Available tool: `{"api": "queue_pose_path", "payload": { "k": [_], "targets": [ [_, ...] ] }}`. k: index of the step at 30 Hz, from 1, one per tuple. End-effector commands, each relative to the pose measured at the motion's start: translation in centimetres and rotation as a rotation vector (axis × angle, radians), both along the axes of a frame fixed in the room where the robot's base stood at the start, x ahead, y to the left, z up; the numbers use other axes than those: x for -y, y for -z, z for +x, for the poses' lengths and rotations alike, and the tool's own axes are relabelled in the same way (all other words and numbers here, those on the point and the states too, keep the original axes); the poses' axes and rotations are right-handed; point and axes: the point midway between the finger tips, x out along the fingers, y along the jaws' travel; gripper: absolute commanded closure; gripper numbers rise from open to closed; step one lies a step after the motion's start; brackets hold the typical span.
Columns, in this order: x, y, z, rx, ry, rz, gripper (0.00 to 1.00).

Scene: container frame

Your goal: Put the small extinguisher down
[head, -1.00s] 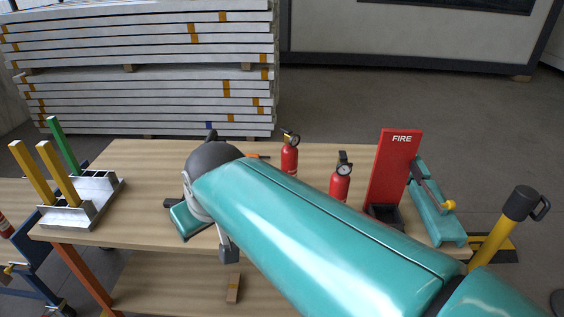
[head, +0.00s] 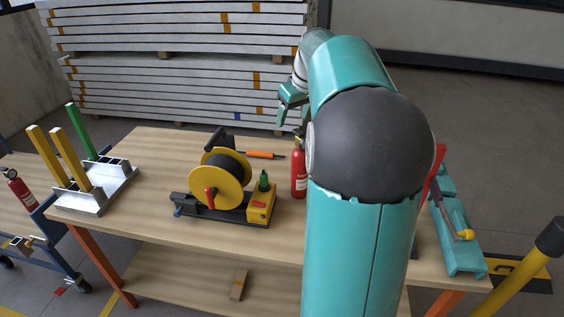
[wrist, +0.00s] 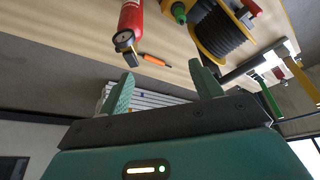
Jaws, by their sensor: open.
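A small red extinguisher (head: 299,170) stands upright on the wooden table, just left of my arm in the head view. It also shows at the top of the wrist view (wrist: 130,20), with its dark valve and gauge end toward my gripper. My gripper (head: 289,98) is raised beyond and above the extinguisher. In the wrist view my gripper (wrist: 163,80) has its two green fingers wide apart with nothing between them. It is apart from the extinguisher. The second extinguisher seen earlier is hidden behind my arm.
A yellow hose reel (head: 222,178) and an orange-handled tool (head: 260,154) are on the table (head: 150,165). A metal holder with coloured bars (head: 98,190) stands at left. The red FIRE stand (head: 437,165) is mostly hidden. Another extinguisher (head: 19,188) is on the left cart.

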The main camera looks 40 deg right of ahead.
Motion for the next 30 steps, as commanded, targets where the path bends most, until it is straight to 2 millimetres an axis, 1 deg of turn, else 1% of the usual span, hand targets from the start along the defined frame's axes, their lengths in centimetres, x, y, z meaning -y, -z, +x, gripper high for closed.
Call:
{"api": "queue_pose_path", "payload": {
  "k": [1, 3, 5, 7, 11, 18, 21, 30],
  "targets": [
    [2.6, 0.6, -0.2, 0.001, 0.01, 0.006, 0.35],
    [5.0, 1.1, -0.4, 0.007, 0.011, 0.009, 0.35],
    [6.4, 1.4, -0.6, 0.009, 0.011, 0.01, 0.35],
    [7.2, 1.6, -0.7, 0.011, 0.01, 0.012, 0.35],
    [7.6, 2.7, -0.3, 0.01, 0.006, 0.012, 0.35],
    [7.8, 6.9, 1.5, 0.01, 0.006, 0.014, 0.35],
    [7.9, 8.4, 2.2, 0.01, 0.005, 0.013, 0.35],
    [8.1, 10.6, 3.0, 0.01, 0.006, 0.012, 0.35]
  ]
}}
